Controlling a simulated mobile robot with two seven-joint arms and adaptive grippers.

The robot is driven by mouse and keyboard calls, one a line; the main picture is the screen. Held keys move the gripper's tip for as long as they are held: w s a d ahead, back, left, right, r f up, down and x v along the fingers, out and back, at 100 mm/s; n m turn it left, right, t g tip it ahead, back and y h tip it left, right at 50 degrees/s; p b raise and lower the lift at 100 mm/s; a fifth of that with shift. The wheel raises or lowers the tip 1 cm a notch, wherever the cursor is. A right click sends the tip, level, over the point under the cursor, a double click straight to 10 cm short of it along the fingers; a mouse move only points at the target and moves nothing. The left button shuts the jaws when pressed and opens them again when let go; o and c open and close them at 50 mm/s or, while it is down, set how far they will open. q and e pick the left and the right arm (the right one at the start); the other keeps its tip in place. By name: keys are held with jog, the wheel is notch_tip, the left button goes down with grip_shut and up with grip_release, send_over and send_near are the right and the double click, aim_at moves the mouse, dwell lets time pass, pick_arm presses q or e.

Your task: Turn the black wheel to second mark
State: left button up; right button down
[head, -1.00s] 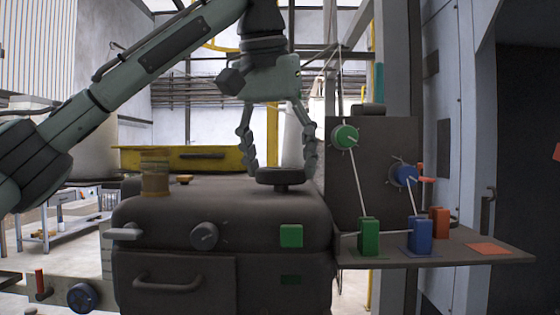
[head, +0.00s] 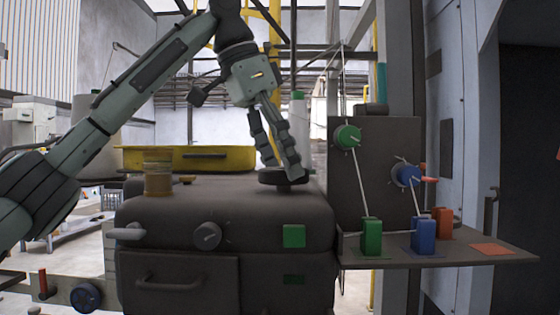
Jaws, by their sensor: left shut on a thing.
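The black wheel (head: 270,180) is a flat dark disc on top of the dark machine box (head: 225,205), near its right end. My left gripper (head: 283,171) comes down on it from above, tilted, with its fingers closed together at the wheel. It is shut on the wheel, and its fingers hide part of the rim. I cannot make out any marks around the wheel from here. My right gripper is out of view.
A dark dial (head: 207,236) and a green square (head: 294,236) are on the box's front. A yellow tray (head: 215,158) is behind. To the right, a panel carries a green knob (head: 348,136) and a blue knob (head: 407,175), above green, blue and orange blocks.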

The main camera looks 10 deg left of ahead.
pick_arm(q)
jog(key=shift+m+g, duration=0.3)
jog(key=shift+m, duration=0.6)
jog(key=o, duration=1.2)
jog(key=shift+c, duration=0.2)
jog(key=v, duration=1.2)
jog(key=shift+a, duration=0.2)
jog(key=shift+f, duration=0.1)
